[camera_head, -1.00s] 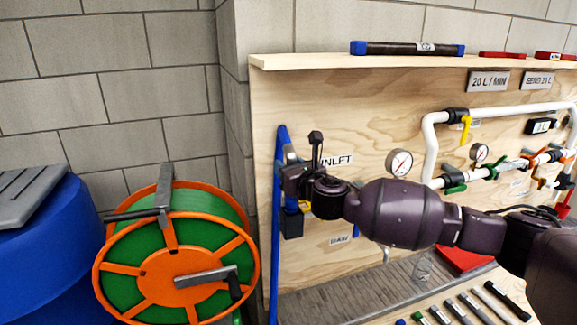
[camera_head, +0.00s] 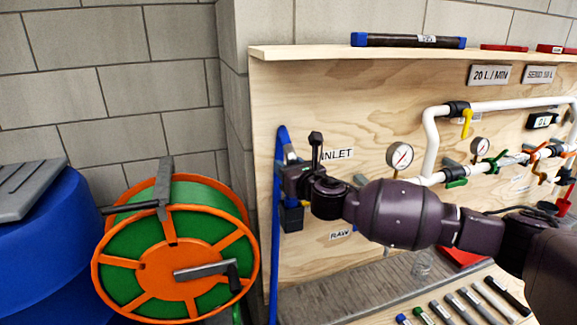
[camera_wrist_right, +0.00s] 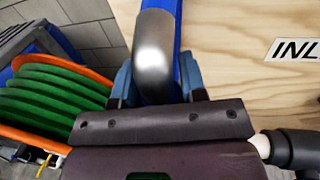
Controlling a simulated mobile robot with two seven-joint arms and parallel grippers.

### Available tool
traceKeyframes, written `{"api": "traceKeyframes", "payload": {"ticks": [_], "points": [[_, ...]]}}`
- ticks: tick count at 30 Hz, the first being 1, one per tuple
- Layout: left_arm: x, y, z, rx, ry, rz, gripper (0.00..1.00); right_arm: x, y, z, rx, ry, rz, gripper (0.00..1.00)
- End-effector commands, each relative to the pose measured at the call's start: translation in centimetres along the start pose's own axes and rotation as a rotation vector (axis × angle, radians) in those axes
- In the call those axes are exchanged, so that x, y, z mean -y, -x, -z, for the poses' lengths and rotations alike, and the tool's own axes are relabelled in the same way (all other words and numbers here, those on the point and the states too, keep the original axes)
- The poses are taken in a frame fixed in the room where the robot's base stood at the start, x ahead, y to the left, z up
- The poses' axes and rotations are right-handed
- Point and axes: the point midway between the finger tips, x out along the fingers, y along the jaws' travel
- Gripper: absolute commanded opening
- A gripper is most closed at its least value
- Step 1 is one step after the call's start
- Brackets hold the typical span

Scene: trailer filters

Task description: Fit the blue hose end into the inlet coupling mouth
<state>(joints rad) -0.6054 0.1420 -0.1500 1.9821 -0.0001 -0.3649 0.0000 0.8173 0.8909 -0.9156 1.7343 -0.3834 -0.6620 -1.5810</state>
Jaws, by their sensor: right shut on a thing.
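The blue hose (camera_head: 277,230) hangs down the left edge of the plywood panel, with its top by my right gripper (camera_head: 290,180). In the right wrist view the blue hose (camera_wrist_right: 181,40) runs behind a curved grey metal piece (camera_wrist_right: 154,55). My right gripper (camera_wrist_right: 155,88) is shut around the hose end, its blue fingers on either side of the metal piece. The gripper hides much of the grip. A black coupling with a white pipe stub (camera_wrist_right: 285,148) sits right of the gripper, below the INLET sign (camera_wrist_right: 293,48), apart from the hose. Its mouth is not clearly visible. My left gripper is out of view.
A green and orange hose reel (camera_head: 170,270) and a blue barrel (camera_head: 40,250) stand at the left. White pipes (camera_head: 430,150) with gauges and valves fill the panel's right side. Several tools (camera_head: 455,305) lie on the bench below. A ledge (camera_head: 300,57) tops the panel.

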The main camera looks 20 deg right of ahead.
Motion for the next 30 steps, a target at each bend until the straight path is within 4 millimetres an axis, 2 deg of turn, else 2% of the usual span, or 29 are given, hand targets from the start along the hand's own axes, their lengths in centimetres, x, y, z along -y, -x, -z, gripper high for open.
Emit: {"api": "traceKeyframes", "payload": {"ticks": [23, 24, 29, 30], "points": [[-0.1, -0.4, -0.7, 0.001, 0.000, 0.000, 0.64, 0.0, 0.0, 1.6, 0.001, 0.000, 0.000, 0.00], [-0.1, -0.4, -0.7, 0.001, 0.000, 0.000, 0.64, 0.0, 0.0, 1.5, 0.001, 0.000, 0.000, 0.43], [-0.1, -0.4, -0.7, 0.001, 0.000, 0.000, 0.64, 0.0, 0.0, 1.5, 0.001, 0.000, 0.000, 0.68], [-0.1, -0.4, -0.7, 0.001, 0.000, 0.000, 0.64, 0.0, 0.0, 1.5, 0.001, 0.000, 0.000, 0.69]]}}
